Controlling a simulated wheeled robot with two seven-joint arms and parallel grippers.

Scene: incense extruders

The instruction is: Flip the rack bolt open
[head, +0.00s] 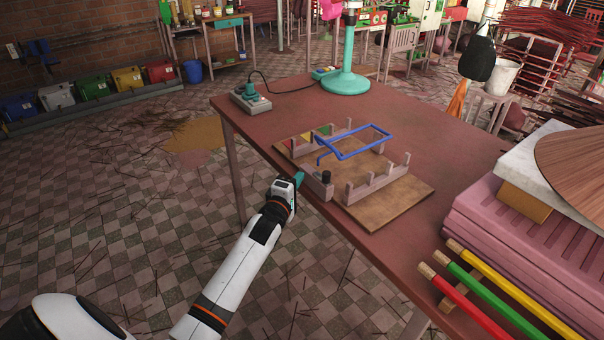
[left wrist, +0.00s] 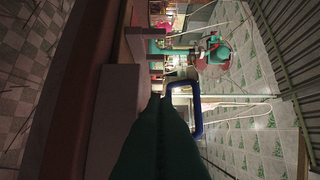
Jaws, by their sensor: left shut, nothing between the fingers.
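The rack is a wooden board (head: 410,197) with notched posts along two sides, lying near the table's front edge. A blue bent-bar frame (head: 358,152) spans the rack, raised above the board. A small black knob (head: 326,177) stands on the rack's near left end block. I cannot tell which part is the bolt. My left gripper (head: 299,179), with teal fingers, is at the table edge just left of that end block. In the left wrist view its fingers (left wrist: 157,108) are shut and empty, and the blue bar (left wrist: 199,112) shows beyond them. Contact is unclear. My right gripper is out of view.
The rack stands on a reddish table (head: 285,112). A grey switch box (head: 250,99) and a teal stand base (head: 345,84) are behind it. Pink stacked trays (head: 500,225) and red, green and yellow sticks (head: 490,290) occupy the right. The table's back middle is clear.

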